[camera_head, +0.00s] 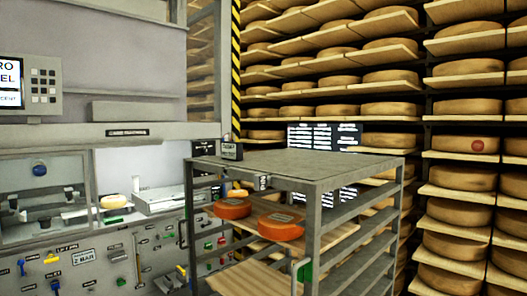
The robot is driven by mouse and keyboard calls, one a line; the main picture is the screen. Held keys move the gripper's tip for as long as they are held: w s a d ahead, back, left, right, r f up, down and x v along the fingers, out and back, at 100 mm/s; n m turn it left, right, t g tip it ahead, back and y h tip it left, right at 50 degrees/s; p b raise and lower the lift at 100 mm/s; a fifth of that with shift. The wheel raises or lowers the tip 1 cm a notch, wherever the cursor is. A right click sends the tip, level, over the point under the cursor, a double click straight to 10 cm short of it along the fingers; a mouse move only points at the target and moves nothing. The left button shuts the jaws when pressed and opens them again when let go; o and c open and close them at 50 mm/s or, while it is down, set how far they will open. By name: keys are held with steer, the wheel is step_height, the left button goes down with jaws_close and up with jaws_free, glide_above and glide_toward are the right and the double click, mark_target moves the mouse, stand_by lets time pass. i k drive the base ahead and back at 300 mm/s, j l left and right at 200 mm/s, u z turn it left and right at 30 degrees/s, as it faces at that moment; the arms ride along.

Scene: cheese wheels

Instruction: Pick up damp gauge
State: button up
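A small dark grey device with a handle-like loop on top and pale lettering on its front (230,150) stands upright at the far left corner of the metal rack's flat top (310,163). It may be the damp gauge, but its lettering is too small to read. A smaller grey piece with round marks (263,182) sits at the rack's front top edge; I cannot tell what it is. My gripper is not in view.
Orange cheese wheels (232,208) lie on a board inside the rack. A control panel (105,262) with knobs and levers is at the left, below a counter with a scale-like tray (165,200). Shelves of cheese wheels (455,215) fill the back and right. The rack top is mostly clear.

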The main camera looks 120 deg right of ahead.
mark_target(233, 150)
steer(key=z, duration=4.35)
steer(key=i+j+z, duration=0.2)
steer(key=j+z, duration=0.25)
steer(key=i+j+z, duration=0.1)
steer(key=j+z, duration=0.9)
steer(key=j, duration=0.95)
steer(key=k+j+z, duration=0.2)
steer(key=j, duration=0.9)
steer(key=i+j, duration=0.05)
steer(key=i, duration=0.05)
